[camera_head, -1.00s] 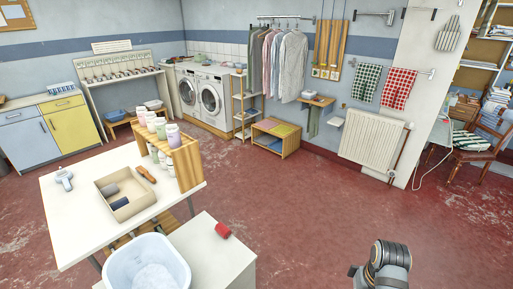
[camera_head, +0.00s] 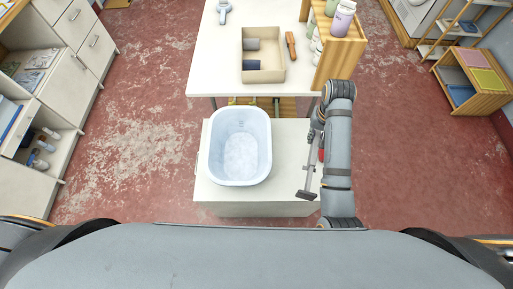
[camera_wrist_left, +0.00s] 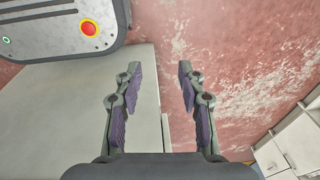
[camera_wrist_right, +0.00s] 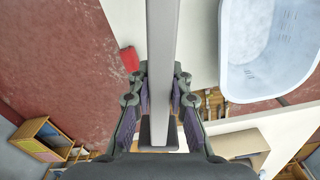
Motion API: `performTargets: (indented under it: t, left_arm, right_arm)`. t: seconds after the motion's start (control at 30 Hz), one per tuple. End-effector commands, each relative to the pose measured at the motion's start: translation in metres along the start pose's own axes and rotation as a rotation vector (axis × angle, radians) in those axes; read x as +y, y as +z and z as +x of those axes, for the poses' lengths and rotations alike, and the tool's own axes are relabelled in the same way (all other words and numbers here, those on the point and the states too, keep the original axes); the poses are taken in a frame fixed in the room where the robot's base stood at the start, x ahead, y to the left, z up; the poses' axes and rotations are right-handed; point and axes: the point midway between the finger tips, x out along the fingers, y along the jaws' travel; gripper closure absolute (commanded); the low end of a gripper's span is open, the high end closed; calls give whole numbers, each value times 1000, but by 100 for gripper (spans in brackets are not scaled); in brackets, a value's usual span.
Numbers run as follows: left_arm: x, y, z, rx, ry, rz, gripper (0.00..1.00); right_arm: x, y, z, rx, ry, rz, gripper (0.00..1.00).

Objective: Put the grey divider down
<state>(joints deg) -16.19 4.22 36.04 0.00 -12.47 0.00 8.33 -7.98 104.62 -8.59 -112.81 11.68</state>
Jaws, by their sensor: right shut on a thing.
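The grey divider (camera_head: 309,165) is a long, narrow bar with a wider foot at its near end. It is above or at the right part of the white stand's top (camera_head: 287,140); I cannot tell if it touches. My right gripper (camera_head: 316,128) is shut on the grey divider, which runs up between the fingers in the right wrist view (camera_wrist_right: 163,60). A small red thing (camera_wrist_right: 130,58) lies beside the divider and is partly hidden by my arm in the head view. My left gripper (camera_wrist_left: 160,85) is open and empty, seen only in its wrist view.
A pale blue tub (camera_head: 240,170) fills the left part of the stand top. Behind it, a white table (camera_head: 215,70) holds an open box (camera_head: 264,71) with dark rolls, an orange-brown tool (camera_head: 291,45) and a wooden rack (camera_head: 342,52) with bottles.

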Motion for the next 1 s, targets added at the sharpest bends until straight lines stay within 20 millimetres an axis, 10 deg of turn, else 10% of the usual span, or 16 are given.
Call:
performTargets:
  t: [0.33, 0.6, 1.0]
  left_arm:
    - [-3, 44, 60, -54, -8, 6, 60]
    - [1, 32, 93, -29, -7, 4, 60]
    - [3, 28, 101, -21, -5, 3, 60]
  right_arm:
    - [-11, -6, 74, -1, -1, 1227, 100]
    - [-18, -9, 115, -1, 0, 2112, 100]
    - [-21, -11, 126, 0, -2, 2476, 100]
